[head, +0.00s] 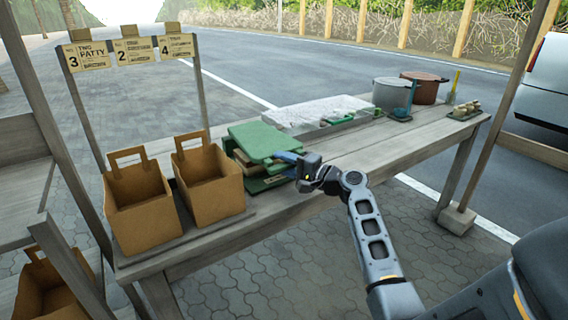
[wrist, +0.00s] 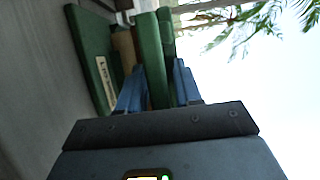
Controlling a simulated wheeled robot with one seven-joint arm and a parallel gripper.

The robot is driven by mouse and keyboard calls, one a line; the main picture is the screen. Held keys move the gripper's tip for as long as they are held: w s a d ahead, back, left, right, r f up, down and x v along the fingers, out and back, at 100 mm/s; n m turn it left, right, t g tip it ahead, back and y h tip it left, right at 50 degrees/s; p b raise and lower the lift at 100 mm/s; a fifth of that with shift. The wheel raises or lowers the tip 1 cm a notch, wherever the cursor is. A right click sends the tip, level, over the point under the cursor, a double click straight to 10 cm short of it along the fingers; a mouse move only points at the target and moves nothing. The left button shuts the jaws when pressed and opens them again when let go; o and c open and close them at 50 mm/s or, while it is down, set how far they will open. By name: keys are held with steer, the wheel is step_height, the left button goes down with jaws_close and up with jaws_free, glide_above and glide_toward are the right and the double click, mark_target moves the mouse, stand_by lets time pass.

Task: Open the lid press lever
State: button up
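The lid press (head: 262,142) is a green hinged thing on the wooden table, beside the paper bags. Its upper green board, the lever, sits above a brown layer and a lower green board (head: 262,184). In the wrist view the lever (wrist: 152,60) shows edge-on as a green bar, with the brown layer (wrist: 124,50) and another green board (wrist: 90,60) to its left. My gripper (head: 285,157) is at the lever's right front edge. Its blue fingers (wrist: 157,88) lie on both sides of the green bar, close against it, and appear shut on it. The fingertips' contact is partly hidden.
Two brown paper bags (head: 209,180) stand left of the press. A white tray (head: 316,112) lies behind it. A grey pot (head: 391,93) and a brown pot (head: 425,88) stand at the table's far right. A sign rack (head: 129,50) rises at the left.

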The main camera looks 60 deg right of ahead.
jaws_close()
steer(key=shift+r, duration=0.1)
stand_by(0.3)
